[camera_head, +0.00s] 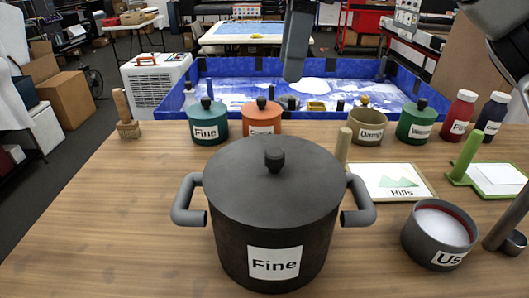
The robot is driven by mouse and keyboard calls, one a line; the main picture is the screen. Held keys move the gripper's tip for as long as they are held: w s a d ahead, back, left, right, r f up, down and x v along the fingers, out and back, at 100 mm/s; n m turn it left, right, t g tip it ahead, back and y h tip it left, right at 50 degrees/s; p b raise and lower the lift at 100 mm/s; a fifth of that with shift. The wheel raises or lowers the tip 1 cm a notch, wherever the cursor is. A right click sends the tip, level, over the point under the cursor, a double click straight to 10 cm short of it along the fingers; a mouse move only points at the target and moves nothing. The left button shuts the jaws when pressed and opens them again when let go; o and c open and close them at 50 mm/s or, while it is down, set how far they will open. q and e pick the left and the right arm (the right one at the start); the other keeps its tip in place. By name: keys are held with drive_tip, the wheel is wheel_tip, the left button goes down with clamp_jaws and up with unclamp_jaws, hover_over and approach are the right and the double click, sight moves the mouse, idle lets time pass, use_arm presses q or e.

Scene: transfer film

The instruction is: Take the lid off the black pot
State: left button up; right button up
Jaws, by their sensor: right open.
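The black pot (225,250) stands upright at the front middle of the wooden table. It has two grey side handles and a white label reading "Fine". Its dark grey lid (235,185) sits flat on the rim and covers the opening. A round black knob (275,160) rises from the lid's middle. My right gripper (515,65) is at the top right edge, partly cut off, open, high above the table and well apart from the pot.
Several small lidded pots, such as a teal one (208,116), line the table's back. A grey bowl of white powder (432,234) is right of the pot. A framed "Hills" card (377,172) lies behind it. The table's left side (100,230) is mostly clear.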

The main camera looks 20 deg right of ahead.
wheel_tip(320, 180, down, 4)
drive_tip(key=s, duration=0.1)
drive_tip(key=b, duration=0.1)
hover_over(275, 151)
drive_tip(key=d, duration=0.1)
drive_tip(key=f, duration=0.4)
drive_tip(key=shift+s+f, duration=0.2)
drive_tip(key=shift+s, duration=0.1)
drive_tip(key=shift+a+f, duration=0.15)
drive_tip(key=shift+f, duration=0.65)
drive_tip(key=f, duration=0.3)
drive_tip(key=shift+w+a+f+p, duration=0.2)
drive_tip(key=shift+a+f+p, duration=0.1)
drive_tip(key=shift+p, duration=0.1)
use_arm(q)
drive_tip(key=shift+s+d+f, duration=0.1)
drive_tip(key=shift+s+f, duration=0.4)
drive_tip(key=shift+s, duration=0.35)
use_arm(e)
drive_tip(key=shift+f, duration=0.5)
drive_tip(key=c, duration=1)
drive_tip(key=shift+r, duration=0.1)
drive_tip(key=shift+c, duration=0.2)
